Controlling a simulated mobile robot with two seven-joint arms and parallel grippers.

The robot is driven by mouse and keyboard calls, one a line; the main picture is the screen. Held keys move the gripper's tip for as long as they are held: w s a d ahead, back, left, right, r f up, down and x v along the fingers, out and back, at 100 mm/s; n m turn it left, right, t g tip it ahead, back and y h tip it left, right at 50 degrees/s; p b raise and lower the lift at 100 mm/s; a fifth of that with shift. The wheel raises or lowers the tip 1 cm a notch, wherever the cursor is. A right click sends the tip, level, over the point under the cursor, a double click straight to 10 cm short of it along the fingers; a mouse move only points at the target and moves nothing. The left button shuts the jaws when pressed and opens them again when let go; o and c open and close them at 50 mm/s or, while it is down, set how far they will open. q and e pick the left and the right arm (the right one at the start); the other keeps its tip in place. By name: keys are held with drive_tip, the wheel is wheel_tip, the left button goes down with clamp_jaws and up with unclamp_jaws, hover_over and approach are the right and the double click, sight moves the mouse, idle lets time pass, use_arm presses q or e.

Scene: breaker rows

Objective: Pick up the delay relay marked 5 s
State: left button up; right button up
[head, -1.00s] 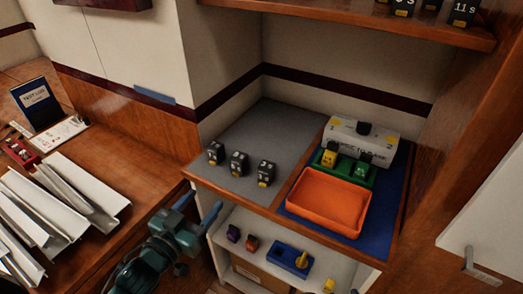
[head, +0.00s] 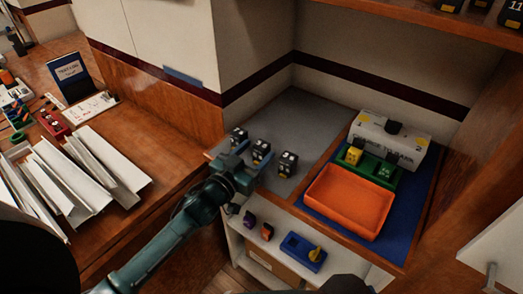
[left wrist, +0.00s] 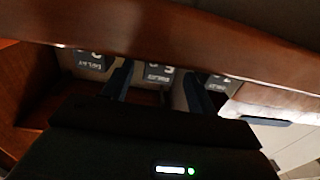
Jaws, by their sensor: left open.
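Three black delay relays stand in a row on the grey mat: a left one (head: 238,135), a middle one (head: 261,151) and a right one (head: 288,164). Their markings are too small to read in the head view. My left gripper (head: 254,157) is open and empty, just in front of the middle relay. In the left wrist view, my open fingers (left wrist: 158,86) point at the middle relay (left wrist: 158,72), with another relay on each side (left wrist: 90,60) (left wrist: 220,82). The labels appear upside down and partly cut off; I cannot surely read which is 5 s.
The wooden counter edge (left wrist: 200,45) crosses close to my fingers. An orange tray (head: 350,202), a green holder (head: 372,170) with yellow and green pieces, and a white box (head: 390,140) stand to the right. The grey mat (head: 305,112) is clear behind.

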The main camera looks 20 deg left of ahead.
sight(258, 151)
use_arm(q)
drive_tip(key=shift+x, duration=1.55)
drive_tip(key=shift+d, duration=0.1)
drive_tip(key=shift+c, duration=0.2)
drive_tip(key=shift+s, duration=0.1)
drive_tip(key=c, duration=1)
